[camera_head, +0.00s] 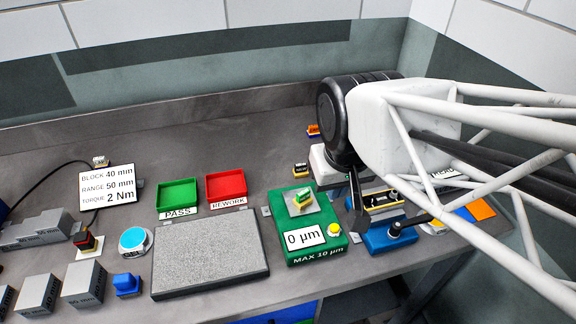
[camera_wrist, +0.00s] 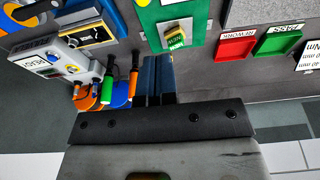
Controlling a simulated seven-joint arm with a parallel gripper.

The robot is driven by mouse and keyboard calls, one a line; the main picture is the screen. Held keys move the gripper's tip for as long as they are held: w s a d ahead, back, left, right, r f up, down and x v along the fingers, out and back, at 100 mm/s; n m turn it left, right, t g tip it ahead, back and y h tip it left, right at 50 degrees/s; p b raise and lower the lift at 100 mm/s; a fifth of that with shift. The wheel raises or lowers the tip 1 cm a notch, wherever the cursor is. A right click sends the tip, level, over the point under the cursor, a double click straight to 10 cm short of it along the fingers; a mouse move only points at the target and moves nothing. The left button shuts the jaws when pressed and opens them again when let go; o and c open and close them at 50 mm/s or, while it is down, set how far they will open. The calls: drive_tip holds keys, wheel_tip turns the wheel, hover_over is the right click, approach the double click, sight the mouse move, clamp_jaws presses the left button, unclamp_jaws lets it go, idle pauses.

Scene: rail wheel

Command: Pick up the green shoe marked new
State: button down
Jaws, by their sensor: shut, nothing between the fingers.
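A small green and yellow block (camera_head: 301,197), which looks like the green shoe, sits on a light plate on top of the green gauge box (camera_head: 333,251). In the wrist view the shoe (camera_wrist: 175,38) shows a pale label, too small to read surely. My gripper (camera_head: 357,222) is to the right of the shoe in the head view, apart from it and above the bench. In the wrist view my gripper (camera_wrist: 157,62) has its dark fingers together and empty, beside the gauge box.
A blue fixture (camera_head: 388,240) with a black handle is close to my gripper. Green PASS tray (camera_head: 178,194) and red REWORK tray (camera_head: 226,185) stand left of the gauge box. A grey granite-like slab (camera_head: 210,258) lies in front.

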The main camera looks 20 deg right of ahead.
drive_tip(key=c, duration=1)
unclamp_jaws()
drive_tip(key=shift+c, duration=0.2)
drive_tip(key=m+g, duration=0.3)
drive_tip(key=m, duration=1)
hover_over(303, 191)
drive_tip(key=shift+f, duration=2.9)
drive_tip(key=shift+f, duration=0.1)
drive_tip(key=shift+f, duration=1.2)
drive_tip(key=shift+f, duration=0.1)
